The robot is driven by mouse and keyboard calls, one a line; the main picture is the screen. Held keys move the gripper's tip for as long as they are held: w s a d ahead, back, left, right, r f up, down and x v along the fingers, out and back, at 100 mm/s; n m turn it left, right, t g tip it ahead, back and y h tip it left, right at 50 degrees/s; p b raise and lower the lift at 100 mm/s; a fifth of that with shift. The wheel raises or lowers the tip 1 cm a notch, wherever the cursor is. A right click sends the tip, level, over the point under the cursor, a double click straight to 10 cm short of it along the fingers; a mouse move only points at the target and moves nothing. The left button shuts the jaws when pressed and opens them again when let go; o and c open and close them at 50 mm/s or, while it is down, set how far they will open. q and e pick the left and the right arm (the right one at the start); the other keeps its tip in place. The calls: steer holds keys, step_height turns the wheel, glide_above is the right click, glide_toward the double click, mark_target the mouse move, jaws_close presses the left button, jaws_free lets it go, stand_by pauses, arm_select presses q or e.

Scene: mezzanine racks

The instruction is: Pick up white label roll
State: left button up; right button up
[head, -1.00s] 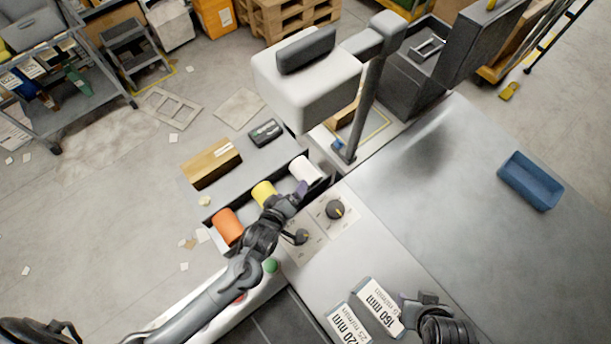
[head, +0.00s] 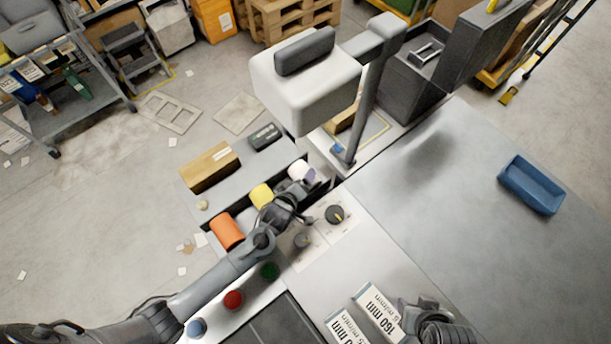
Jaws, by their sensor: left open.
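The white label roll (head: 297,168) lies at the right end of a dark slot, in a row with a yellow roll (head: 261,195) and an orange roll (head: 226,231). My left gripper (head: 305,192) is open at the near right side of the white roll. Its fingers overlap the roll's lower edge in the picture, and I cannot tell whether they touch it. The gripper hides part of the slot and of the yellow roll. My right gripper (head: 418,305) is at the bottom right, beside a printed label block; its fingers are not clear.
A control panel with dark knobs (head: 334,214) lies right of the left gripper. A white machine head (head: 305,85) on a grey post overhangs behind the slot. A cardboard box (head: 210,167) stands behind the rolls. A blue tray (head: 531,184) sits on the otherwise clear right tabletop.

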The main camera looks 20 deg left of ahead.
arm_select(q)
steer(key=shift+w+a+f, duration=0.1)
steer(key=shift+w+f, duration=0.15)
steer(key=shift+f, duration=0.1)
steer(key=shift+r, duration=0.15)
steer(key=c, duration=1.1)
